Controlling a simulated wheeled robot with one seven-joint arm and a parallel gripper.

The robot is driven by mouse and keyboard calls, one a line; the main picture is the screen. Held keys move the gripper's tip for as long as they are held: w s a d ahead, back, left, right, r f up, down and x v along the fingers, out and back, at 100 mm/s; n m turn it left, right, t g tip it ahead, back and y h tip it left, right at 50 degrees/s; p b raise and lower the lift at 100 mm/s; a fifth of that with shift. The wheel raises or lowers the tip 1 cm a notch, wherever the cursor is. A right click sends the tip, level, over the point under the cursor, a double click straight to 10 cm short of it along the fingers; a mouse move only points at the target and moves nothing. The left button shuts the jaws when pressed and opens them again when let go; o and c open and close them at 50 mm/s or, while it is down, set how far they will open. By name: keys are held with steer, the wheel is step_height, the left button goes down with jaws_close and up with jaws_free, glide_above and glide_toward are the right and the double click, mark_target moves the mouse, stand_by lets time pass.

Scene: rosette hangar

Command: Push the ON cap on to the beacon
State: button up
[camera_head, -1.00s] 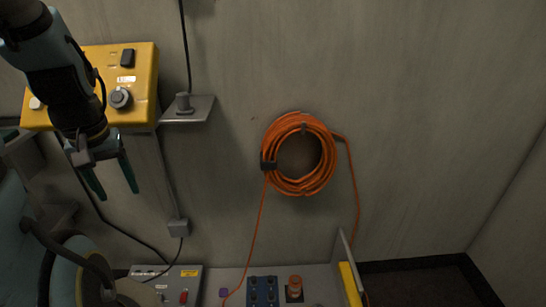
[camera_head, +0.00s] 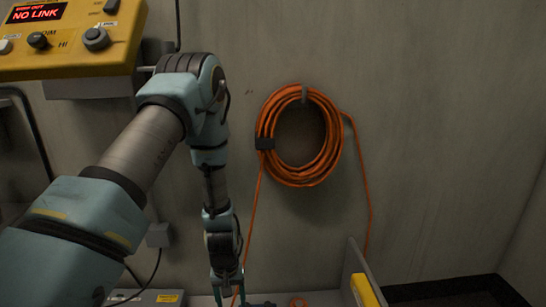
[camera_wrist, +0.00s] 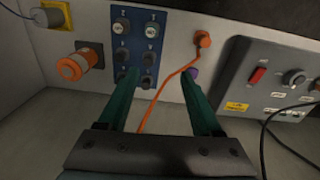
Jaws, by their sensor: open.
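In the wrist view, a blue board (camera_wrist: 137,62) carries several dark round caps in rows. One upper cap (camera_wrist: 152,30) has pale lettering too small to read, so I cannot tell which is the ON cap. An orange cylinder with a pale band (camera_wrist: 78,64), which looks like the beacon, is beside the board on the left. My gripper (camera_wrist: 160,82) is open, with its two green fingers apart and nothing between them but an orange cable. The left finger overlaps the board's lower edge in the picture.
The orange cable (camera_wrist: 171,78) runs to an orange plug (camera_wrist: 203,39). A purple piece (camera_wrist: 193,73) is partly behind the right finger. A grey panel (camera_wrist: 262,97) with a red switch is at right. A cable coil (camera_head: 300,178) hangs on the wall. A yellow console (camera_head: 75,55) reads NO LINK.

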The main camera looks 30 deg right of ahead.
steer(key=shift+m, duration=0.3)
steer(key=s+f, duration=0.1)
steer(key=f, duration=0.2)
steer(key=s+d+f+b, duration=0.1)
steer(key=f, duration=0.3)
steer(key=s+f+b, duration=0.1)
steer(key=f, duration=0.2)
steer(key=shift+s+d+f, duration=0.1)
steer(key=shift+d+f, duration=0.05)
steer(key=shift+d, duration=0.25)
steer(key=shift+b, duration=0.3)
step_height(320, 180, down, 9)
steer(key=b, duration=0.6)
stand_by(0.3)
jaws_close()
stand_by(0.4)
stand_by(0.8)
